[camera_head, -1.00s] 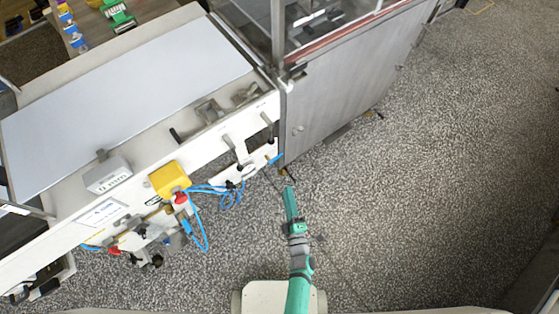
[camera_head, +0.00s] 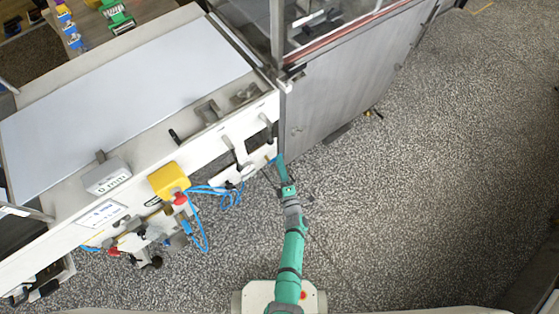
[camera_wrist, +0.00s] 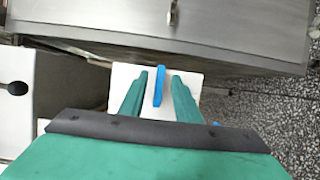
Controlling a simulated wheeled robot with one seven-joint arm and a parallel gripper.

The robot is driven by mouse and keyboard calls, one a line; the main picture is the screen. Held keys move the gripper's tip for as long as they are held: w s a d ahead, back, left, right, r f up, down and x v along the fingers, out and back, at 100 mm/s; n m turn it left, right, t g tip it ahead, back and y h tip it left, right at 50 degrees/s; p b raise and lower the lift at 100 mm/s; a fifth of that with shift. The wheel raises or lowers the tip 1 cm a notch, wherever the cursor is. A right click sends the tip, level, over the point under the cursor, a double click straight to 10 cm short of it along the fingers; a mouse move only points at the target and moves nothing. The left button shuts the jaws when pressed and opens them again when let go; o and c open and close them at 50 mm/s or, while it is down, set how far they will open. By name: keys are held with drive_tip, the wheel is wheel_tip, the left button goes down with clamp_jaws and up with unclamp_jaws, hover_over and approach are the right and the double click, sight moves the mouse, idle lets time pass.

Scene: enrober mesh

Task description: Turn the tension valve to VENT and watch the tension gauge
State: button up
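A blue lever (camera_wrist: 159,88), seemingly the tension valve's handle, stands out from a white plate (camera_wrist: 192,80) in the wrist view. My gripper (camera_wrist: 158,76) has its two green fingers on either side of the lever, with a gap showing on both sides. I cannot tell how far the fingertips reach past it. In the head view my gripper (camera_head: 279,162) is at the right end of the white plate (camera_head: 232,172), below the machine's corner, and mostly hides the lever. I cannot make out any VENT marking or a tension gauge.
A grey cabinet (camera_head: 345,90) stands just right of my gripper. Left along the machine are black-handled levers, a yellow box (camera_head: 168,180) with a red button, blue hoses (camera_head: 205,225) and a grey box reading "0 mm" (camera_head: 107,178). The speckled floor at right is clear.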

drive_tip(key=shift+x, duration=0.95)
clamp_jaws()
